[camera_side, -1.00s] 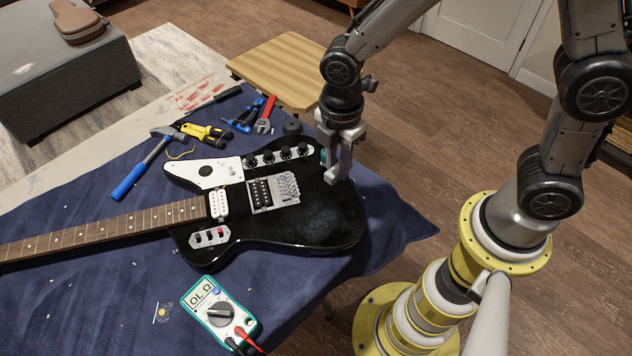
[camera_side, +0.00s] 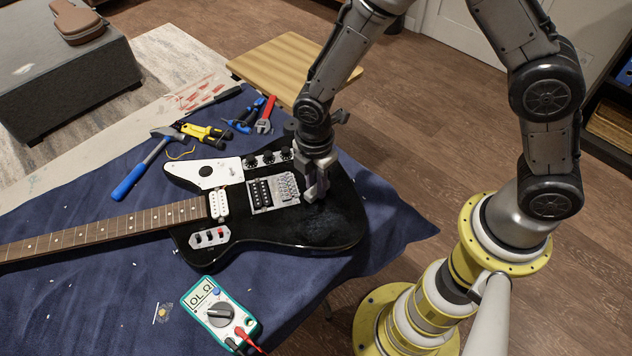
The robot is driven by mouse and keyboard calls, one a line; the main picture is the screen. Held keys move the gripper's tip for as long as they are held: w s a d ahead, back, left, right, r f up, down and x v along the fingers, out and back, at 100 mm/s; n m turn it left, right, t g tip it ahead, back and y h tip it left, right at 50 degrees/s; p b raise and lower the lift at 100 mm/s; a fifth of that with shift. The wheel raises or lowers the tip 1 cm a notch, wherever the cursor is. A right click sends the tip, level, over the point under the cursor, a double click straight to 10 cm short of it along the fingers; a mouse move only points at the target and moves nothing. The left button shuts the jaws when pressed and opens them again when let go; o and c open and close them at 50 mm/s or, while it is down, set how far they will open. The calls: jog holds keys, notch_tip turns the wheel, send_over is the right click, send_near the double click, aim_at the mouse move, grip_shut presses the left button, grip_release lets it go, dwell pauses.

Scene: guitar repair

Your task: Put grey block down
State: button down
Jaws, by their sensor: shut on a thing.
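The black electric guitar (camera_side: 335,225) lies flat on a blue cloth. My gripper (camera_side: 314,190) is over the guitar body, just right of the metal bridge (camera_side: 285,188), with its fingers pointing down. It is shut on the grey block, which I cannot clearly tell apart from the grey fingers. Whether the block touches the guitar or hangs just above it cannot be told from this angle.
Control knobs (camera_side: 268,158) stand on the guitar close behind my gripper. A multimeter (camera_side: 216,312) lies in front. The lower right guitar body is clear.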

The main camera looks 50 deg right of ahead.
aim_at(315, 189)
jog(key=shift+f, duration=0.15)
jog(key=c, duration=0.7)
grip_release()
notch_tip(315, 189, up, 12)
jog(key=shift+r, duration=0.2)
jog(key=s+d+r+m+t, duration=0.2)
jog(key=s+d+r+m, duration=0.1)
jog(key=d+r+m, duration=0.3)
jog(key=s+d+r+m+t, duration=0.1)
jog(key=s+d+r+m, duration=0.3)
jog(key=s+m, duration=0.2)
jog(key=s+d+r+m+t, duration=0.2)
jog(key=s+m, duration=0.4)
jog(key=s, duration=0.3)
jog(key=shift+d+r+t, duration=0.3)
jog(key=shift+d+r, duration=0.6)
jog(key=shift+d, duration=0.5)
